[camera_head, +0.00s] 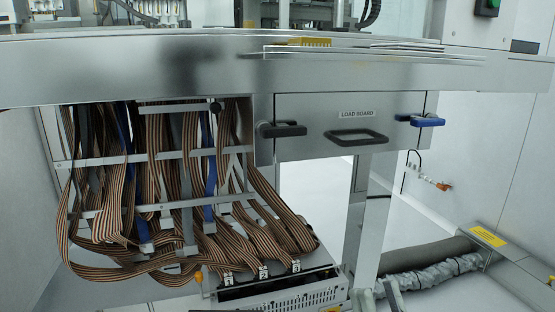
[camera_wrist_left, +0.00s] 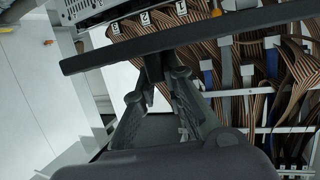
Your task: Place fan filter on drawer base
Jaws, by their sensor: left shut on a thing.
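In the left wrist view, a long, thin, dark panel (camera_wrist_left: 225,32), seen edge-on, appears to be the fan filter. My left gripper (camera_wrist_left: 158,80) is shut on a short tab at its underside; the fingers partly hide the tab. In the head view, a metal drawer unit (camera_head: 315,290) with labels 1, 2 and 3 stands low in the middle, which I take for the drawer base. Its front is cut off by the frame. The left gripper is outside the head view.
Striped ribbon cables (camera_head: 150,190) hang behind and above the unit. A load board drawer (camera_head: 310,130) with a black handle (camera_head: 356,137) sits above. A metal post (camera_head: 372,220) and foil-wrapped hose (camera_head: 435,273) stand at the right.

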